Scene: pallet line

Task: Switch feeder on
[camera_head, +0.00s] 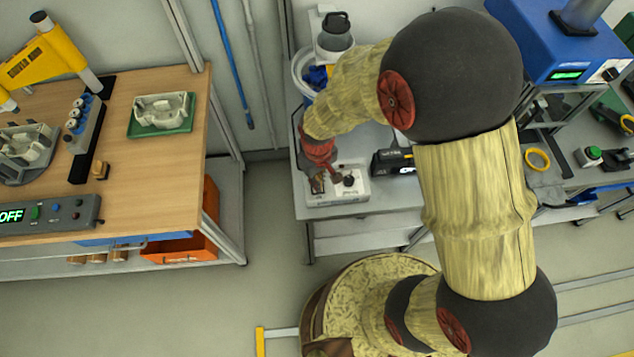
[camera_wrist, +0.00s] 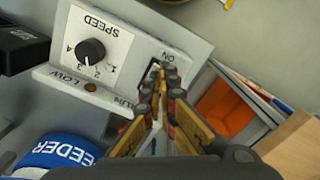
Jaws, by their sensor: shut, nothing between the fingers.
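The feeder control box is a light grey box (camera_head: 350,196) on the grey bench, and it fills the upper part of the wrist view (camera_wrist: 185,32). It has a white SPEED plate with a black dial knob (camera_wrist: 91,51), and lettering reading ON, LOW and RUN. My gripper (camera_wrist: 162,80) is shut and empty, with its fingertips at the slot beside the ON mark. They hide most of the switch there, so I cannot tell its position or whether they touch it. In the head view my gripper (camera_head: 318,184) is over the left part of the box.
A blue ring lettered "FEEDER" (camera_wrist: 60,152) lies close to my gripper in the wrist view. A black device (camera_head: 393,162) stands right of the box. A white bowl with blue parts (camera_head: 316,74) is behind. The wooden bench (camera_head: 150,180) at left has a panel reading OFF (camera_head: 45,213).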

